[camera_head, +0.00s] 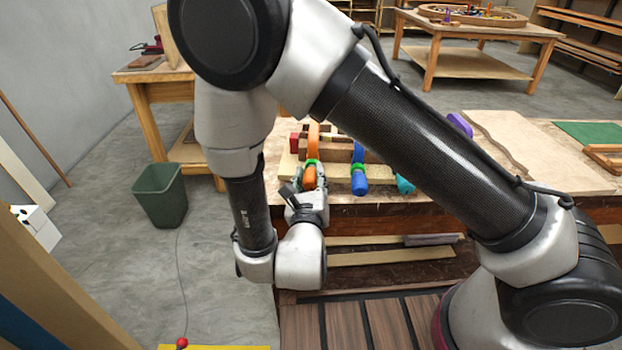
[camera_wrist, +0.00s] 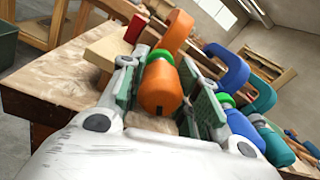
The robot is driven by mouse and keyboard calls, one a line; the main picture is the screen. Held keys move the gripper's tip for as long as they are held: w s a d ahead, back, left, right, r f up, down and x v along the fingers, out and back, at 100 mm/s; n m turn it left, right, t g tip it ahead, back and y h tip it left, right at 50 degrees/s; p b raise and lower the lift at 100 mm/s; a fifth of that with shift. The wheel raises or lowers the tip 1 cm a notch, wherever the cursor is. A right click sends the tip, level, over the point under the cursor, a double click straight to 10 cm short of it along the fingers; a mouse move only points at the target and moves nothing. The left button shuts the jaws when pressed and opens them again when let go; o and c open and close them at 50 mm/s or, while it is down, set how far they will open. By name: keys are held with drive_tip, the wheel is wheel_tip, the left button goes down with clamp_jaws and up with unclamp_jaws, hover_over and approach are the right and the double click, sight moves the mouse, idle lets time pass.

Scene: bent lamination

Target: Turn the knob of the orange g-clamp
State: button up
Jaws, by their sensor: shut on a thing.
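The orange g-clamp (camera_head: 313,135) stands at the front edge of the workbench, with a green ring at the top of its orange knob (camera_head: 309,177). In the wrist view the knob (camera_wrist: 161,88) sits between the two fingers, below the orange frame (camera_wrist: 178,30). My gripper (camera_wrist: 160,98) is shut on the knob, with a grey-green pad on either side of it. In the head view my gripper (camera_head: 309,185) is at the bench's front edge, partly covered by my wrist. The tip of the clamp's screw is hidden.
A blue clamp (camera_head: 359,178) stands just right of the orange one, and a teal clamp (camera_head: 405,185) is further right, partly behind my arm. A red block (camera_head: 294,142) lies at left. A dark green bin (camera_head: 160,194) stands on the floor left of the workbench (camera_head: 430,200).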

idle(0.3)
drive_tip(key=o, duration=1.1)
drive_tip(key=shift+c, duration=0.2)
drive_tip(key=s+a, duration=0.1)
drive_tip(key=s, duration=1)
drive_tip(key=shift+s+a, duration=0.25)
drive_tip(key=shift+s, duration=0.15)
